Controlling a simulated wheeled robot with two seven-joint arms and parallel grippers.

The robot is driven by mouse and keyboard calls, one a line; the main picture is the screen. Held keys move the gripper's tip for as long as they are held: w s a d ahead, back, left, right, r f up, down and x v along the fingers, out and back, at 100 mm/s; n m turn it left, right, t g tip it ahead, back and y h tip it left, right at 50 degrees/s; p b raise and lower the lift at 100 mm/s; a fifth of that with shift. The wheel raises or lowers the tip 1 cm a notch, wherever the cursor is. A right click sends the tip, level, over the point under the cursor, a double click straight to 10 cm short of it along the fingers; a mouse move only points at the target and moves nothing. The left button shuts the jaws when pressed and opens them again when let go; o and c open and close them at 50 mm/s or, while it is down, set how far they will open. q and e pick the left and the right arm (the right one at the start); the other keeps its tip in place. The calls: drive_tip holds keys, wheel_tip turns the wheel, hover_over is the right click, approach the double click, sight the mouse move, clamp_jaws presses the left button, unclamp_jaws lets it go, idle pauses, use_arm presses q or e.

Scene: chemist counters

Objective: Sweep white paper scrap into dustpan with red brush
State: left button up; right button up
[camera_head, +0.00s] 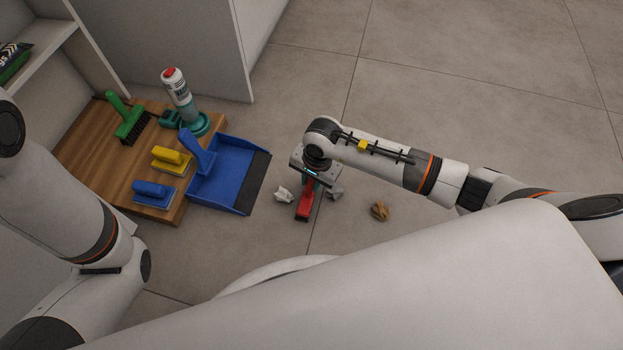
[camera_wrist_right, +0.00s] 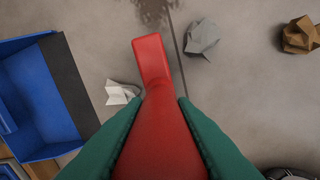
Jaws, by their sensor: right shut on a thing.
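My right gripper (camera_head: 312,178) is shut on the red brush (camera_head: 305,206) and points down at the grey tiled floor. In the right wrist view, the green fingers (camera_wrist_right: 160,118) clasp both sides of the red handle (camera_wrist_right: 152,62); the bristles cannot be made out. The white paper scrap (camera_head: 284,194) lies just left of the brush, between it and the blue dustpan (camera_head: 259,184). It also shows in the right wrist view (camera_wrist_right: 119,93), apart from the dustpan's dark lip (camera_wrist_right: 70,82). The dustpan's open side faces right, towards the scrap. My left gripper is out of view.
A grey crumpled scrap (camera_head: 335,193) lies right of the brush and a brown one (camera_head: 380,211) farther right. Left of the dustpan, a wooden board (camera_head: 95,160) bears a green brush (camera_head: 130,120), yellow brush (camera_head: 171,158), blue brush (camera_head: 153,194) and bottle (camera_head: 180,95). The far floor is clear.

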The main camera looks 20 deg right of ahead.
drive_tip(key=shift+w+a, duration=0.1)
drive_tip(key=shift+w+a+b, duration=0.25)
drive_tip(key=shift+w+a, duration=0.15)
drive_tip(key=shift+a, duration=0.2)
drive_tip(key=shift+w+a+b, duration=0.25)
drive_tip(key=shift+w+a, duration=0.1)
drive_tip(key=shift+a, duration=0.25)
drive_tip(key=shift+w+a+b, duration=0.35)
drive_tip(key=shift+w+a, duration=0.05)
drive_tip(key=shift+a, duration=0.25)
drive_tip(key=shift+w+a+b, duration=0.3)
drive_tip(key=shift+w+a, duration=0.1)
drive_tip(key=shift+a, duration=0.2)
drive_tip(key=shift+w+a+b, duration=0.35)
drive_tip(key=shift+w+a, duration=0.1)
drive_tip(key=shift+a, duration=0.15)
drive_tip(key=shift+w+a+b, duration=0.35)
drive_tip(key=shift+w+a, duration=0.05)
drive_tip(key=shift+a, duration=0.2)
